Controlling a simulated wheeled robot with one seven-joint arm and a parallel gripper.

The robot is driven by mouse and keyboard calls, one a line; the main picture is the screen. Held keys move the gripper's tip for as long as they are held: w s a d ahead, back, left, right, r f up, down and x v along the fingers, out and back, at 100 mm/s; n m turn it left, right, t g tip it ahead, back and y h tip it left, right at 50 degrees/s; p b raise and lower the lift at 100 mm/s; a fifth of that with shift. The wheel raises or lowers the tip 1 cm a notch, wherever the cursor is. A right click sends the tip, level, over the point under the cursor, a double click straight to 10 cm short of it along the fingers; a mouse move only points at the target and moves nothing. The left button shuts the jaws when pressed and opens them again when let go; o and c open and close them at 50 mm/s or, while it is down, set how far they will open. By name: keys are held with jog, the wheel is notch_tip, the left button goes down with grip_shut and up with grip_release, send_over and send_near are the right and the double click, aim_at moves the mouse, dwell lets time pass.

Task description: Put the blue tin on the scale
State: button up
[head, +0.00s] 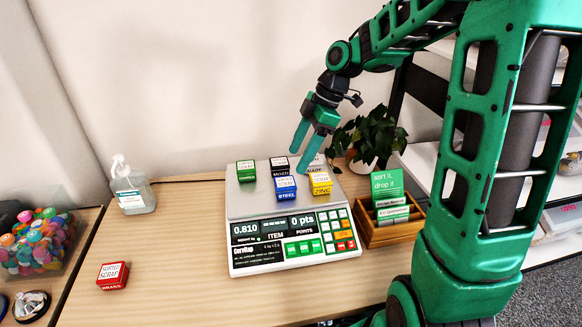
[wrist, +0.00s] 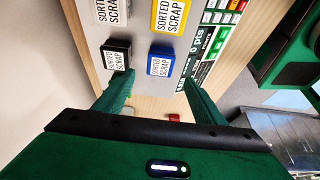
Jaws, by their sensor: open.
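The blue tin (head: 286,195), labelled steel, stands upright on the scale's plate (head: 240,203), near its front edge. The scale's display reads 0.810. In the wrist view, the blue tin (wrist: 159,69) lies just beyond the fingertips, roughly between them in the picture. My gripper (head: 299,160) is open and empty, above the back of the plate; it also shows in the wrist view (wrist: 158,78). Its fingers look apart from the blue tin.
A green tin (head: 246,175), a black tin (head: 279,171), a yellow tin (head: 321,188) and a grey tin share the plate. A red tin (head: 112,281) is on the table at left. A sanitizer bottle (head: 132,196), plant (head: 368,135) and wooden card holder (head: 392,235) stand around.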

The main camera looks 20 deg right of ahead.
jog(key=s+d+m+h, duration=0.1)
jog(key=s+d+m, duration=0.3)
jog(key=s+m, duration=0.3)
jog(key=s+d+m+h, duration=0.1)
jog(key=s+d+m, duration=0.3)
jog(key=s+m, duration=0.3)
jog(key=s+d+m+g+h, duration=0.1)
jog(key=s+d+m, duration=0.4)
jog(key=s, duration=1)
jog(key=m+h, duration=0.1)
jog(key=m, duration=0.2)
jog(key=shift+s+f, duration=0.25)
jog(key=shift+s, duration=0.1)
